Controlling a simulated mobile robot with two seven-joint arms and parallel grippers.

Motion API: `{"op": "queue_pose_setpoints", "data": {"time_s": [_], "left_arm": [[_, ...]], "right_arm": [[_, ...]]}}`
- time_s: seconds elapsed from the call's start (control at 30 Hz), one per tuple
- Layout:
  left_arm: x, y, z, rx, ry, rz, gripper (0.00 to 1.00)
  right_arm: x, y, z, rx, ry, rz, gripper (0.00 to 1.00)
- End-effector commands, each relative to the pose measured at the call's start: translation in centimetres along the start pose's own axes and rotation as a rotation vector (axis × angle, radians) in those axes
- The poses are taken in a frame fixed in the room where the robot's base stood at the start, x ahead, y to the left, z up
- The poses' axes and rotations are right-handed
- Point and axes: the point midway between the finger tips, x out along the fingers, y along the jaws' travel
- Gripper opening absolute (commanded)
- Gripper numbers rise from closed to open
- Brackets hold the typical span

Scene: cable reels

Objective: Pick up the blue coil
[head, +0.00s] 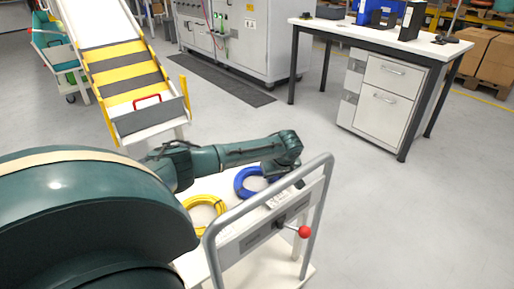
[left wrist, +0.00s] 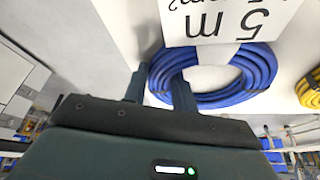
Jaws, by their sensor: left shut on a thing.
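The blue coil (head: 242,182) lies on the white top of a small cart (head: 232,212), beside the yellow coil (head: 203,199). My left gripper (head: 278,172) reaches down over its right side, and the arm hides part of the ring. In the left wrist view the blue coil (left wrist: 215,98) shows as a ring with one side between the two fingers of my left gripper (left wrist: 158,80). The gripper is shut on that side, with one finger inside the ring. The coil still appears level with the cart top. My right gripper is not in view.
The cart's grey handle frame (head: 265,200) with a red knob (head: 304,232) rises close to my gripper. A desk (head: 375,42) stands back right, a yellow-striped ramp (head: 125,75) back left. Floor between is clear.

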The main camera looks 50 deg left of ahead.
Motion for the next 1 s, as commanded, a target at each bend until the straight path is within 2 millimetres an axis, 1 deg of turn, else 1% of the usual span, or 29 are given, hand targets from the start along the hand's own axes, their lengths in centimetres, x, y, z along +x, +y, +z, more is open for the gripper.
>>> {"op": "queue_pose_setpoints", "data": {"time_s": [0.33,0.43,0.57,0.7,0.8,0.9,1.0], "left_arm": [[-0.1,0.0,-0.1,0.0,0.001,0.0,0.0],[-0.6,0.0,-0.3,-0.001,0.001,0.001,0.0],[-2.5,0.0,-1.1,-0.001,0.002,0.002,0.0],[-5.3,0.1,-2.3,-0.001,0.002,0.003,0.0],[-6.9,0.1,-3.0,-0.002,0.002,0.002,0.0],[-8.2,0.0,-3.5,-0.002,0.002,0.001,0.0],[-9.0,0.0,-3.9,-0.001,0.002,0.001,0.0]], "right_arm": [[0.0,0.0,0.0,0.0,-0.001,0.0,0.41],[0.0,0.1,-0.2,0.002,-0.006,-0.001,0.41],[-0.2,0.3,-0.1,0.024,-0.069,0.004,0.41],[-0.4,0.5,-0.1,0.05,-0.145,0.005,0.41],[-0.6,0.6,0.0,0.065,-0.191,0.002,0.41],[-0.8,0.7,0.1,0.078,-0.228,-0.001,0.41],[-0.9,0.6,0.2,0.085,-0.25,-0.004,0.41]]}}
